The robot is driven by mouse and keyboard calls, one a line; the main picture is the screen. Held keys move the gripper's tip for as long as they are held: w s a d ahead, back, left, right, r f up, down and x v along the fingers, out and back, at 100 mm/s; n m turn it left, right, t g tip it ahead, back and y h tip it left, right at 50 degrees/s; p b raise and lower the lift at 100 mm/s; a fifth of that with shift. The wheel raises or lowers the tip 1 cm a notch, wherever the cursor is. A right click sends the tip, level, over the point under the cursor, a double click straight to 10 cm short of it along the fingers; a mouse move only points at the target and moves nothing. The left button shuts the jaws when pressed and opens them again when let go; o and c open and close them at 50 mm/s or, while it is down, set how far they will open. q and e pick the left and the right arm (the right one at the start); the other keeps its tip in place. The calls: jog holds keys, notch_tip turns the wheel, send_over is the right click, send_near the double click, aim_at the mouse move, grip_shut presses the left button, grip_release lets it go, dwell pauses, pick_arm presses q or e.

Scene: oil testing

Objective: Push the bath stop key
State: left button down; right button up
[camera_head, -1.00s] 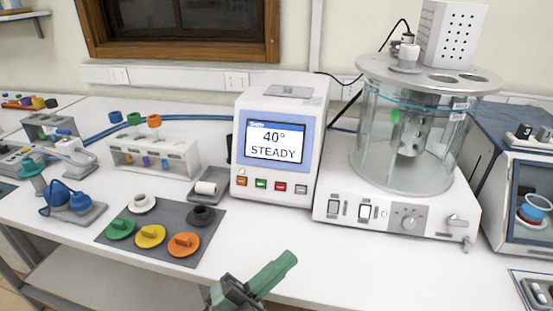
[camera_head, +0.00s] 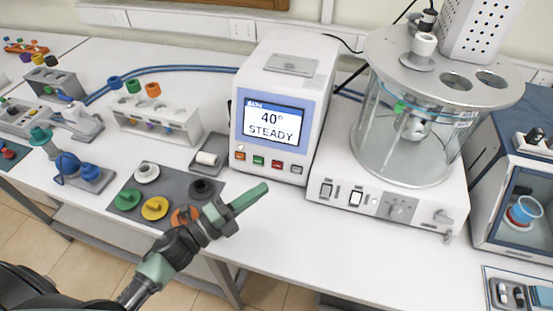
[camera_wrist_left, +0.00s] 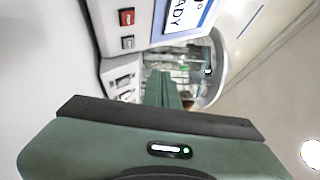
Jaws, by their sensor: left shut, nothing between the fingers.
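The bath controller (camera_head: 283,105) is a white box with a blue-framed screen reading "40° STEADY". Below the screen is a row of small keys: orange (camera_head: 240,155), green (camera_head: 258,160), red (camera_head: 276,164) and grey (camera_head: 296,169). I cannot read the key labels. The red key (camera_wrist_left: 126,17) and grey key (camera_wrist_left: 127,42) also show in the left wrist view. My left gripper (camera_head: 263,188) is shut and empty, its green fingers pointing right, in front of and below the keys, apart from them. The fingers also show in the wrist view (camera_wrist_left: 162,82). My right gripper is out of view.
A glass bath (camera_head: 405,140) on a white base with switches stands right of the controller. A grey mat (camera_head: 125,215) with coloured caps lies left; my left gripper partly covers the orange cap (camera_head: 183,215). A rack (camera_head: 155,130) stands behind.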

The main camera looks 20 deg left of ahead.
aim_at(277, 166)
pick_arm(q)
jog(key=w+f+b, duration=0.1)
jog(key=w, duration=0.1)
jog(key=w+f+b, duration=0.1)
jog(key=w, duration=0.2)
jog(key=w+f+b, duration=0.1)
jog(key=w+b, duration=0.1)
jog(key=shift+w+d, duration=0.15)
jog(key=shift+d, duration=0.05)
jog(key=shift+w+f, duration=0.15)
jog(key=shift+w, duration=0.4)
jog(key=shift+w+b, duration=0.1)
jog(key=shift+b, duration=0.25)
dwell(1.4)
jog(key=shift+w+f, duration=0.15)
jog(key=shift+w, duration=0.1)
